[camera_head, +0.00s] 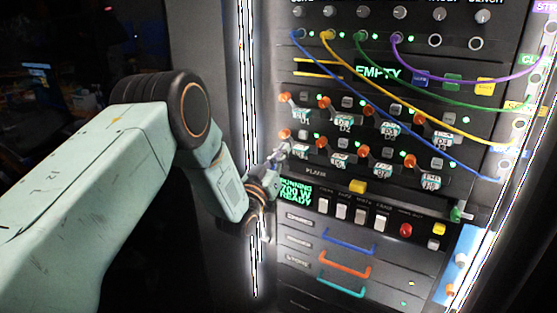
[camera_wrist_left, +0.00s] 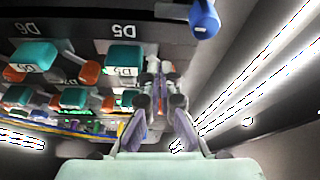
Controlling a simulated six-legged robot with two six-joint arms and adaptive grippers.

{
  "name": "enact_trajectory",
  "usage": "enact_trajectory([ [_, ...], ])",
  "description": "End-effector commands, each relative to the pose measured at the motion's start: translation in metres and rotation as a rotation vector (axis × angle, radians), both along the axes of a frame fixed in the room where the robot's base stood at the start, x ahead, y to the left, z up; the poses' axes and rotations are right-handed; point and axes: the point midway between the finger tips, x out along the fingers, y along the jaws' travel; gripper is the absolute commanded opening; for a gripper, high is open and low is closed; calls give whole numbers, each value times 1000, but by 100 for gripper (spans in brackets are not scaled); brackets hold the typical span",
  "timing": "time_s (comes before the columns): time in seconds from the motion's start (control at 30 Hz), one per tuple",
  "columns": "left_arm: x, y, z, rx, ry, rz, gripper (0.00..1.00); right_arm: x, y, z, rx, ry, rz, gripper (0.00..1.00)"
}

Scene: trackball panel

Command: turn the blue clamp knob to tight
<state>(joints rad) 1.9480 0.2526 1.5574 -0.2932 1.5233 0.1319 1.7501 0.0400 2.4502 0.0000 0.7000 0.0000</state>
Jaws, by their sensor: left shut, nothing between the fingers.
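The blue clamp knob (camera_wrist_left: 204,18) shows at the top of the left wrist view, a rounded blue piece with a short white mark on it. In the head view I cannot make it out; my left forearm and gripper may cover it. My left gripper (camera_head: 281,152) is at the left edge of the panel, beside the lower row of orange-tipped levers. In the left wrist view its fingers (camera_wrist_left: 155,68) are together and empty, pointing at the panel near the D5 label. The knob is to the right of the fingertips there, apart from them.
Levers with teal tags, such as D5 (camera_wrist_left: 124,56), crowd close to the fingers. Blue, yellow, green and purple cables (camera_head: 440,105) hang across the upper panel. Below are white switches (camera_head: 342,212), a red button (camera_head: 405,230) and coloured handles (camera_head: 345,264). A bright strip (camera_head: 246,120) runs down the left.

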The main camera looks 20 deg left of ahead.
Motion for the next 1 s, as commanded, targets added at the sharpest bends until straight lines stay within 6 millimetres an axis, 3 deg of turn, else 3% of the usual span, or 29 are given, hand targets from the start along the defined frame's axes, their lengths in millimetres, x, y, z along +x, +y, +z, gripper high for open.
enact_trajectory([
  [0.3,-58,5,-26,-2,13,2,0,0,0,17,0,0,0,40],
  [0.5,-82,7,-35,-1,10,1,0,0,0,22,0,0,0,40],
  [0.87,-88,7,-43,2,31,2,0,0,0,23,0,0,0,40],
  [0.97,-87,8,-67,5,142,15,0,0,0,23,0,0,0,40],
  [1.0,-91,8,-85,2,224,25,0,0,0,23,0,0,0,40],
])
